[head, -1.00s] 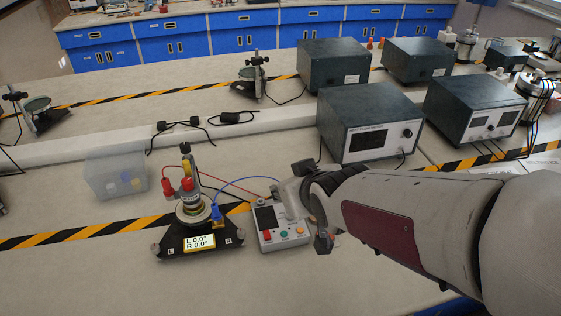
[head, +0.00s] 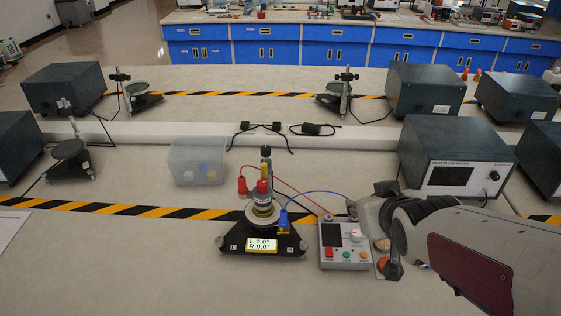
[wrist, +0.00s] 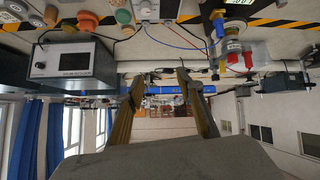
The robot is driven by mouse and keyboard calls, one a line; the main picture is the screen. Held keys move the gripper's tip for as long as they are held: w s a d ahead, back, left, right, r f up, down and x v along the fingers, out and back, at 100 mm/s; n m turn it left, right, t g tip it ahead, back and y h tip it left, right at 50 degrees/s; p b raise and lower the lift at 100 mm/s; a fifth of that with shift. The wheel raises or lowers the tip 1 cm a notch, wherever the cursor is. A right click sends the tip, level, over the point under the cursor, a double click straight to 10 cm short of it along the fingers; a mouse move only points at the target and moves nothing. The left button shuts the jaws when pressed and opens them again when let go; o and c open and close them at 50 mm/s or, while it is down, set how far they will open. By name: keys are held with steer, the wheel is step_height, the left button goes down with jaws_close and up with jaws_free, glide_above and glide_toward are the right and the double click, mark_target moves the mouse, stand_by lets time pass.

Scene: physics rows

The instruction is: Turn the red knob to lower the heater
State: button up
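A grey control box (head: 326,236) stands on the near bench with a dark screen, a white knob (head: 356,235), and a red round control (head: 329,253) at its lower left beside green and orange ones. I cannot tell whether the red control is a knob or a button. My gripper (head: 386,228) is just right of the box, apart from the red control. In the wrist view, its two fingers (wrist: 160,78) are spread with nothing between them. Part of the box (wrist: 148,9) shows at the top there.
A black-based stand (head: 285,246) with red plugs and an angle display is left of the box, joined by wires. Round discs (head: 382,244) lie beside my gripper. A heat flow meter (head: 455,150) stands behind. A clear bin (head: 197,162) is farther left; bare bench lies in front.

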steer(key=w+a+n+t+y, duration=0.1)
steer(key=w+a+n+y, duration=0.25)
steer(key=w, duration=0.55)
steer(key=w+a+n+t+y, duration=0.2)
steer(key=w+a+y, duration=0.15)
steer(key=w, duration=0.55)
steer(key=n+g+y, duration=0.6)
steer(key=g+y, duration=0.1)
steer(key=y, duration=0.2)
glide_toward(261, 182)
steer(key=a, duration=0.2)
steer(key=shift+w+f, duration=0.25)
steer(key=shift+f, duration=0.05)
steer(key=shift+x, duration=3.9)
steer(key=shift+r, duration=0.1)
steer(key=shift+c, duration=0.4)
jaws_close()
